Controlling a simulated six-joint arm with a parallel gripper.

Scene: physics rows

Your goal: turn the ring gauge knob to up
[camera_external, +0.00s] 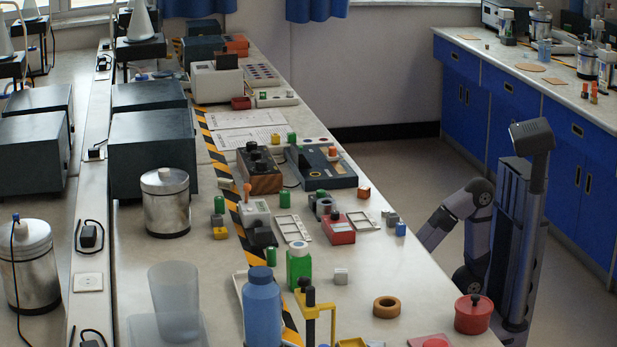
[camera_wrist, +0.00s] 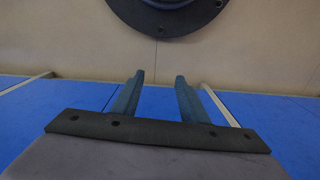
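I cannot tell for sure which thing is the ring gauge. Small devices with knobs stand on the long bench in the external view. One is a red box (camera_external: 341,236) with a dark knob on top. Another is a brown box (camera_external: 262,182) with several dark knobs, beside a dark flat unit (camera_external: 325,171). The way any knob points is too small to read. My gripper (camera_wrist: 160,77) shows in the wrist view, its two fingers apart with nothing between them. No knob is near it there. In the external view my arm stands right of the bench and the gripper is not visible.
Blue cabinets (camera_external: 511,102) stand behind my arm. Bare bench top lies around the wooden ring.

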